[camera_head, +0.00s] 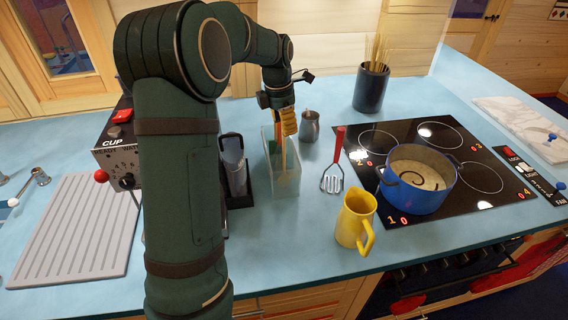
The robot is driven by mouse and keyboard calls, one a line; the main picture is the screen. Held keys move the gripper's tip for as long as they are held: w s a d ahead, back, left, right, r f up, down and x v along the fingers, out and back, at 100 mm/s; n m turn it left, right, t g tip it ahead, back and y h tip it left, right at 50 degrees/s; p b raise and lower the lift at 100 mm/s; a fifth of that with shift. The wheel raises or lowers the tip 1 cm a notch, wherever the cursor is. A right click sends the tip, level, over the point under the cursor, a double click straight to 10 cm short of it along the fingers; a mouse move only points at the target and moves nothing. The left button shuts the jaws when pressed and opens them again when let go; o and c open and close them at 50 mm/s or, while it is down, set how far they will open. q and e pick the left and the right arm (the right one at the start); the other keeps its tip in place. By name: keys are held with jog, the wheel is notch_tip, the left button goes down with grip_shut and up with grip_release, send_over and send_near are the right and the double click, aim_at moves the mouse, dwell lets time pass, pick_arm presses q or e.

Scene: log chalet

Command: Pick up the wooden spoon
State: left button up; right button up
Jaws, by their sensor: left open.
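A wooden spoon (283,158) stands in a clear, tall, box-shaped container (289,186) on the blue counter, with its thin handle pointing up. My left gripper (284,128) is open, with yellow fingers, and points down at the container's top. Its fingers are right at the upper part of the spoon handle and hide the handle's end. I cannot tell whether they touch it. My right gripper is not in view.
A yellow pitcher (354,218) is in front. A blue pot (417,182) sits on the black hob (377,144).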

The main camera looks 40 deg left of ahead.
pick_arm(q)
jog(key=shift+w+f, duration=0.1)
jog(key=shift+f, duration=0.85)
grip_shut()
jog(key=shift+r, duration=0.15)
